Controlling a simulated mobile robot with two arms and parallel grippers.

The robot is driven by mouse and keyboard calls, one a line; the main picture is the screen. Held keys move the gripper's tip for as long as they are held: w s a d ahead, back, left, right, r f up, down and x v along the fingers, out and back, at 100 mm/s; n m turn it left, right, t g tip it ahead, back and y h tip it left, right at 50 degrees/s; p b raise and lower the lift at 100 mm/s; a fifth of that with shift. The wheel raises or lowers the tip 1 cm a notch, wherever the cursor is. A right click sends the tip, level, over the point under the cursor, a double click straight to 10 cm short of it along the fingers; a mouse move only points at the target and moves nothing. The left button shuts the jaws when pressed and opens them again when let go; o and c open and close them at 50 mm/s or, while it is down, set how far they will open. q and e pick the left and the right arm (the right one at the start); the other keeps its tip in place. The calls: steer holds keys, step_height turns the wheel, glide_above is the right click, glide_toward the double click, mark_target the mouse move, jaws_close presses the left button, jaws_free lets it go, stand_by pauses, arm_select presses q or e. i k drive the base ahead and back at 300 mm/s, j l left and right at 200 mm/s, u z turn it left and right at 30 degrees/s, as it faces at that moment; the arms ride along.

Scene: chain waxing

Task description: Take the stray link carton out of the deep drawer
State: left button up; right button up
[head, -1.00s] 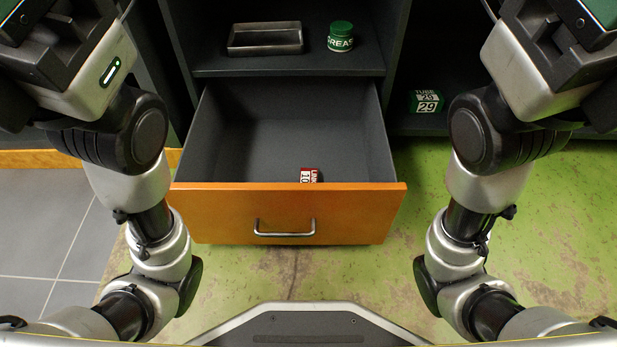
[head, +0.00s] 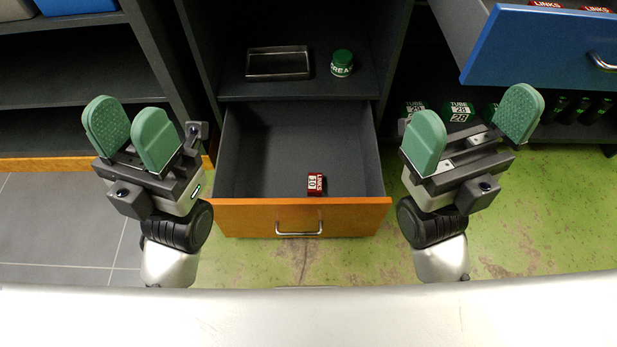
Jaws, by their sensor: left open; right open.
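The link carton (head: 315,183), small and red with a white label, lies on the floor of the deep drawer (head: 301,217), close behind its front panel. The drawer is pulled out, with an orange front and a metal bar handle (head: 299,230). My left gripper (head: 131,135) is open and empty, left of the drawer. My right gripper (head: 472,130) is open and empty, right of the drawer. Neither gripper touches the carton.
Above the drawer a shelf holds a metal tray (head: 278,63) and a green grease jar (head: 342,63). A blue-fronted drawer (head: 535,50) with link cartons stands open at the upper right. Tube boxes (head: 459,112) sit behind my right gripper.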

mark_target(314, 179)
steer(key=j+u, duration=0.1)
steer(key=j, duration=0.55)
steer(key=i+j+u, duration=0.1)
steer(key=j, duration=0.55)
